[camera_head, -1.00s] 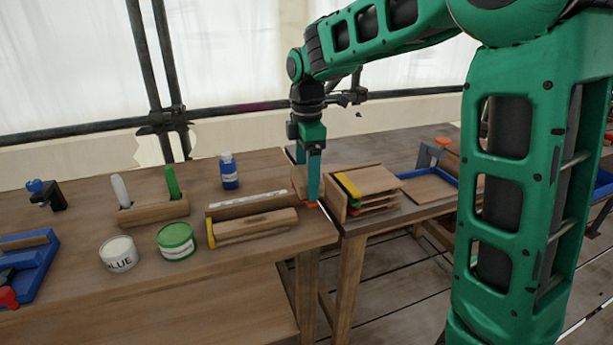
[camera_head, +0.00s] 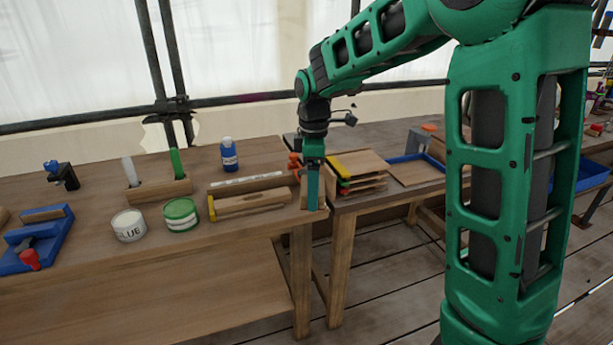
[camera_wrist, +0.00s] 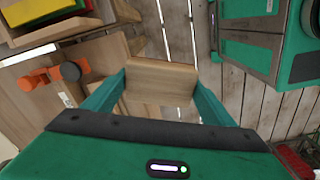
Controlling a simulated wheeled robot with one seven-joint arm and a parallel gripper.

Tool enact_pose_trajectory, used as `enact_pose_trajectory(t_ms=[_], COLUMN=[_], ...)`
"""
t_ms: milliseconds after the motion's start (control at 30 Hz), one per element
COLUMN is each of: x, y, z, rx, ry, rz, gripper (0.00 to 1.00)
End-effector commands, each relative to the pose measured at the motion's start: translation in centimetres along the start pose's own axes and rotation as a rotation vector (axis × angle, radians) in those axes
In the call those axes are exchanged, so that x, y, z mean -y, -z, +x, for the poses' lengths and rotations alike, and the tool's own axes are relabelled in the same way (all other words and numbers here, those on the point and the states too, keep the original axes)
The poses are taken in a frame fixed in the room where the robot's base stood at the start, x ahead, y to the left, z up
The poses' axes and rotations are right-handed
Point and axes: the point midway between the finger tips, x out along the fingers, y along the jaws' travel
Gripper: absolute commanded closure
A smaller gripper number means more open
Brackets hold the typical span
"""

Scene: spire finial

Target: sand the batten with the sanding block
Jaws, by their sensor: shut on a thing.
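My gripper (camera_head: 312,205) points down at the right front corner of the left bench. It is shut on a plain wooden block (camera_wrist: 160,80), likely the sanding block, which spans the two fingers in the wrist view. A long pale wooden piece with a yellow end (camera_head: 250,203), possibly the batten, lies on the bench to the left of my gripper. A darker strip with white marks (camera_head: 246,181) lies behind it. I cannot tell for certain which is the batten.
An orange-knobbed fitting (camera_head: 295,164) stands just behind my gripper. A rack of boards (camera_head: 358,170) is close on the right. The glue tin (camera_head: 129,226), green-lidded tin (camera_head: 181,214) and blue bottle (camera_head: 229,155) stand left. Floor (camera_head: 390,280) is open in front of the right bench.

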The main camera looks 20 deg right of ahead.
Motion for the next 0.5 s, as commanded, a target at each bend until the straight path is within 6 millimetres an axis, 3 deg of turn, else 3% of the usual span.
enact_pose_trajectory(t_ms=[267, 500], x=[-0.8, -2.0], y=[-1.3, -2.6], z=[6.7, 15.6], rx=[0.005, 0.008], ry=[0.006, 0.006], rz=[0.326, 0.769], gripper=[0.40, 0.40])
